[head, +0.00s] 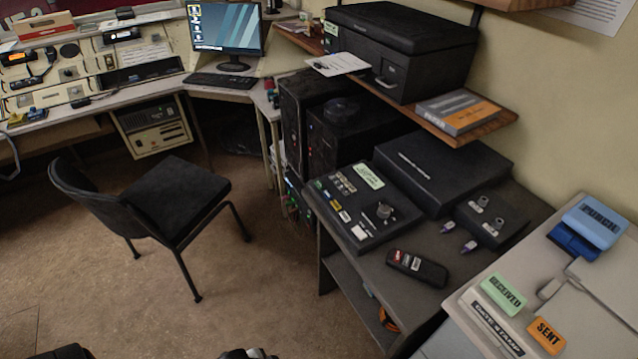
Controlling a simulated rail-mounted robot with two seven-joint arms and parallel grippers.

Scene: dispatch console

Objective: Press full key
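No key marked "full" can be read at this distance. A black control panel (369,207) lies on the dark desk at centre right, with small coloured labels, a round knob (384,211) and a green label plate (369,176). To its right is a smaller black box (490,216) with two round fittings on top. Two small purple-and-white pieces (458,237) lie at its left side. No gripper fingers show. Only dark partial shapes cut the bottom edge, and I cannot tell what they are.
A black handheld device (416,267) lies on the desk front. A pale surface at right holds a green "received" block (503,293), an orange "sent" block (545,335) and a blue punch (595,222). A black chair (160,200) stands left on open floor. A shelf (450,127) overhangs the desk.

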